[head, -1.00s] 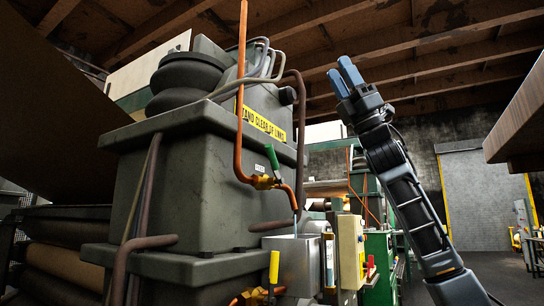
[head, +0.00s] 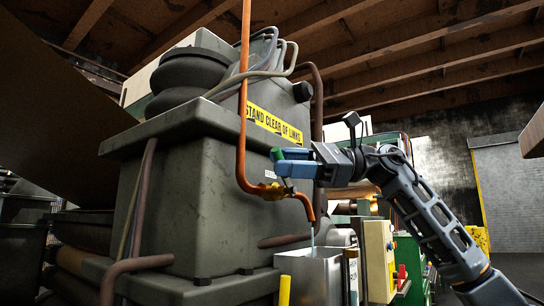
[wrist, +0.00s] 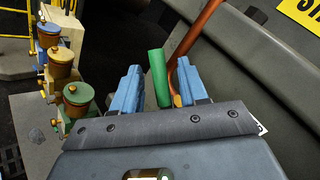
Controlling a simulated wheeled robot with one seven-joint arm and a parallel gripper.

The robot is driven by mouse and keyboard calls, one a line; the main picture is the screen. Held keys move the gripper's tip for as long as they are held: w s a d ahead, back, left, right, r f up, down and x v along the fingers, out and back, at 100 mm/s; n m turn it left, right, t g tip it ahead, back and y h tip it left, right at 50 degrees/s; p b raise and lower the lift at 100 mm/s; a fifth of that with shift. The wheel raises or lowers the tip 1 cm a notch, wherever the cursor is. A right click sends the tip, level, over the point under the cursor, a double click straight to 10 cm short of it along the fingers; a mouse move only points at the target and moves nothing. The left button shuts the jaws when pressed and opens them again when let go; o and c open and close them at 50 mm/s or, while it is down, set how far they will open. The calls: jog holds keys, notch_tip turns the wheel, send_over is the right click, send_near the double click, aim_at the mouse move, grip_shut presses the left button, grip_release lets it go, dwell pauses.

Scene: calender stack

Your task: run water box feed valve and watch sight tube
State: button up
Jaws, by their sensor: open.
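The feed valve is on an orange pipe (head: 242,110), with a brass body (head: 272,191) and a green lever handle (head: 277,153). My gripper (head: 284,162) is open at this handle. In the wrist view the green handle (wrist: 158,76) stands between my two blue fingers (wrist: 160,88), with a gap on each side. A thin pale stream (head: 313,238) falls from the pipe end into the grey metal water box (head: 305,272). A narrow upright strip (head: 353,272) at the box's right side looks like the sight tube; I cannot read a level in it.
The large grey machine housing (head: 205,180) with a yellow warning sign (head: 273,124) stands close behind the pipe. A second, yellow handle (head: 284,291) is low in front of the box. A cream control box (head: 379,260) stands to the right. Several coloured canisters (wrist: 62,65) show in the wrist view.

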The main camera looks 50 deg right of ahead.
jog(key=x, duration=0.3)
jog(key=shift+a+p, duration=0.15)
jog(key=shift+p, duration=0.15)
grip_shut()
dwell(0.4)
